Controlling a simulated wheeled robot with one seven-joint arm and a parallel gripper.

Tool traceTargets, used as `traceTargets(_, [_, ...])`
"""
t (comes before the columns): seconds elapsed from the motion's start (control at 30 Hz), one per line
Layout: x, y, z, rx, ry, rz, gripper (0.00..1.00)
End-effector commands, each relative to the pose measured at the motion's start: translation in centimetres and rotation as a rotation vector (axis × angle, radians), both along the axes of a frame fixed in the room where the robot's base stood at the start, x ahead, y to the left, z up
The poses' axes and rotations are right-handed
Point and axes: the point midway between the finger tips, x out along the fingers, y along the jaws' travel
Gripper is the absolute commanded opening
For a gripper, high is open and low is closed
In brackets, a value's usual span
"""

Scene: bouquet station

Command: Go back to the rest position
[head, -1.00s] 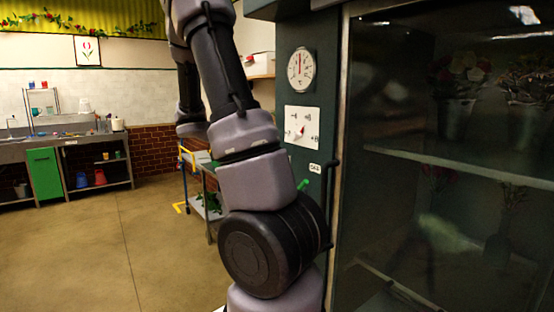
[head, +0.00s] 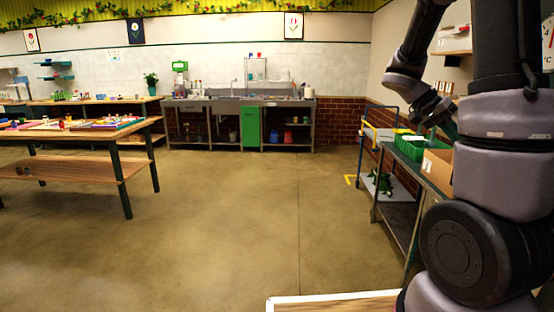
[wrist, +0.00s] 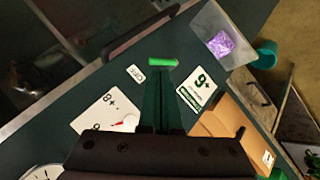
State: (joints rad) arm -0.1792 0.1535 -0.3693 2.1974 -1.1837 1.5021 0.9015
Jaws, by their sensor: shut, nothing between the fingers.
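My gripper (wrist: 163,95) shows in the wrist view as two dark green fingers held together, with nothing between them. It points at the dark green cabinet panel (wrist: 85,85), which carries a dial card (wrist: 105,112) with a red pointer, a small label (wrist: 136,74) and a bright green lever (wrist: 162,62). The lever appears just beyond the fingertips; the gap is hard to judge. In the head view my arm is raised at the right edge, bent with its end hanging down.
A cardboard box (head: 438,168) and green crate (head: 414,147) stand on a side bench at right. A wooden table (head: 75,135) stands left. A pale board edge (head: 335,303) is at the front. The middle floor is clear.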

Motion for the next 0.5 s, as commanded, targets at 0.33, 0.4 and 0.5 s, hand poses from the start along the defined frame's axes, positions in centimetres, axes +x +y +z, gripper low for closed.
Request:
traceTargets(0.33, [-3.2, 12.5, 3.2, 0.587, -0.325, 0.396, 0.0])
traceTargets(0.4, [-3.7, 15.1, 4.4, 0.658, -0.407, 0.501, 0.0])
traceTargets(0.5, [-4.5, 18.3, 6.3, 0.725, -0.527, 0.652, 0.0])
